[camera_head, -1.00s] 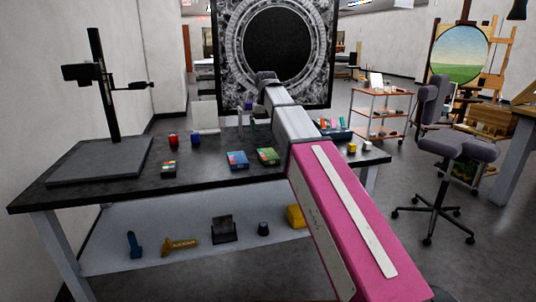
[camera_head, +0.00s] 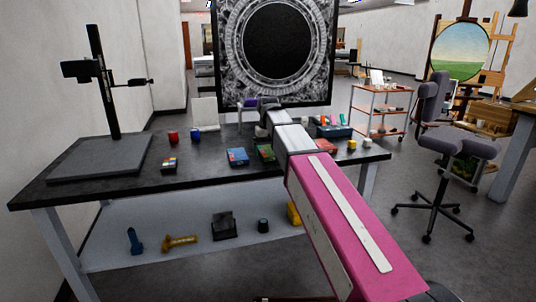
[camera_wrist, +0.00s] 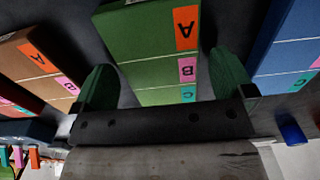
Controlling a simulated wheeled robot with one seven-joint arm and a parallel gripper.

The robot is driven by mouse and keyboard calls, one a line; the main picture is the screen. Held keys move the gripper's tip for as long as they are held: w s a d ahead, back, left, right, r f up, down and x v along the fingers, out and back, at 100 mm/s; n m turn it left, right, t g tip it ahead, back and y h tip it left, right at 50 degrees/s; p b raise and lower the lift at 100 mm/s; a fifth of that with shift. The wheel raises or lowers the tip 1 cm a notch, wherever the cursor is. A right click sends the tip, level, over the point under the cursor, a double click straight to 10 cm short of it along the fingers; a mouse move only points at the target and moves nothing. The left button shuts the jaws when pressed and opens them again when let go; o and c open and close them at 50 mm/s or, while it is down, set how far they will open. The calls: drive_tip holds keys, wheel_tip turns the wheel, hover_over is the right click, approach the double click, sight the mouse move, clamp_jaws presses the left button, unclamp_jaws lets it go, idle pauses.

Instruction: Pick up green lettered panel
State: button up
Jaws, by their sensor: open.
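The green lettered panel (camera_wrist: 150,40) is a green block with stacked segments and an orange A, pink B and teal C tag. It fills the top middle of the wrist view. In the head view it lies on the dark tabletop (camera_head: 265,153), partly covered by my arm. My gripper (camera_wrist: 162,65) is open, its two dark green fingers apart on the left and right of the panel's near part in the wrist view. I cannot tell how far above it they are. In the head view my fingers are hidden behind my arm.
A brown lettered panel (camera_wrist: 35,65) lies to the left and a blue one (camera_wrist: 290,45) to the right in the wrist view. The black worktable (camera_head: 100,190) also carries a dark stand (camera_head: 98,85), a red jar (camera_head: 173,137) and small pots. A large round-patterned frame (camera_head: 225,50) stands behind.

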drive_tip(key=shift+f, duration=0.15)
drive_tip(key=c, duration=1)
drive_tip(key=shift+o, duration=0.2)
